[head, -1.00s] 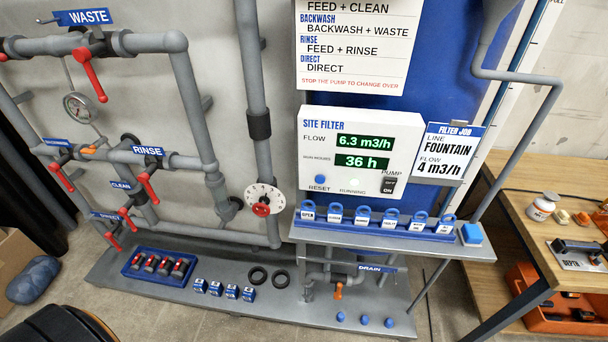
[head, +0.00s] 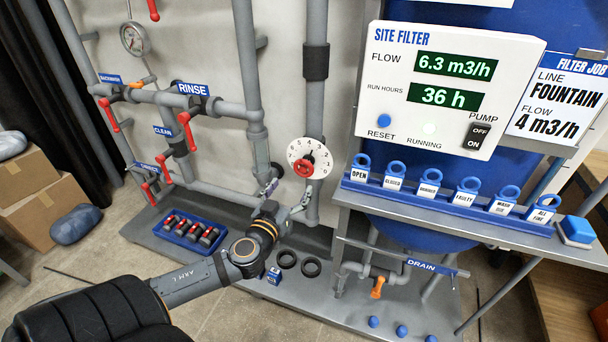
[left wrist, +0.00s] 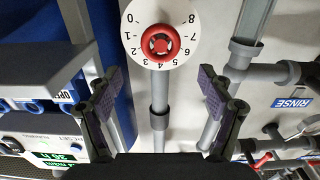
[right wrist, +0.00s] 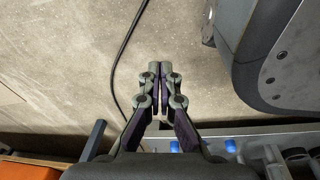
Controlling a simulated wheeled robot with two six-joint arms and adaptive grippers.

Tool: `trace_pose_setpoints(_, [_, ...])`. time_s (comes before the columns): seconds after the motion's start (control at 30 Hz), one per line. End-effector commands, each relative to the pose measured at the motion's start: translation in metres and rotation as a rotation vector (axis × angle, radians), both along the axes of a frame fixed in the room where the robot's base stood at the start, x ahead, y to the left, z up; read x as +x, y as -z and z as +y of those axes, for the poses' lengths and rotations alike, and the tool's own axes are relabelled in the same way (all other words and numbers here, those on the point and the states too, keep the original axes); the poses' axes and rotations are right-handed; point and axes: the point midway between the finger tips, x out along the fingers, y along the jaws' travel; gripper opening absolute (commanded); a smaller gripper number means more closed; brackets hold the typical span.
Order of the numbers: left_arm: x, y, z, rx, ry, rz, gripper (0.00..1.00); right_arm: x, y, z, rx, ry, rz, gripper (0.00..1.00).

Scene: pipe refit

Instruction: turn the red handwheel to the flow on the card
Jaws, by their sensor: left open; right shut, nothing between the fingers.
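The red handwheel (head: 304,167) sits at the centre of a white numbered dial (head: 322,158) on a grey vertical pipe. In the left wrist view the handwheel (left wrist: 161,42) is ahead of my left gripper (left wrist: 170,88), between and beyond its spread fingers, not touched. In the head view my left gripper (head: 284,194) is open just below the dial. The job card (head: 553,97) reads line FOUNTAIN, flow 4 m3/h. The site filter panel (head: 450,28) reads flow 6.3 m3/h. My right gripper (right wrist: 160,85) is shut and empty over the floor, seen in the right wrist view.
A grey shelf with several blue labelled tags (head: 428,190) juts out right of the dial. Red valve levers (head: 188,131) and pipes stand to the left. A blue tray (head: 190,233) and black rings (head: 287,259) lie on the base below. A cable (right wrist: 122,55) crosses the floor.

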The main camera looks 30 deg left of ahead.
Motion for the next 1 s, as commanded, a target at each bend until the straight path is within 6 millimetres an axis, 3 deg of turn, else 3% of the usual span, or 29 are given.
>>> trace_pose_setpoints(0.17, [0.016,0.001,0.005,-0.003,-0.005,-0.002,0.8,0.007,0.0,0.0,0.0,0.0,-0.005,0.0])
trace_pose_setpoints(0.37, [0.056,0.0,0.015,-0.007,-0.005,-0.002,0.8,0.018,-0.003,0.001,0.0,-0.001,-0.008,0.0])
trace_pose_setpoints(0.6, [0.094,-0.001,0.024,-0.002,-0.005,0.003,0.8,0.014,-0.004,0.001,0.0,0.0,-0.006,0.0])
trace_pose_setpoints(0.97, [0.102,0.001,0.025,0.0,-0.002,0.004,0.8,0.012,-0.002,0.0,0.0,0.0,-0.005,0.0])
trace_pose_setpoints(1.0, [0.102,0.001,0.025,0.0,-0.002,0.004,0.76,0.012,-0.002,0.0,0.0,0.0,-0.005,0.0])
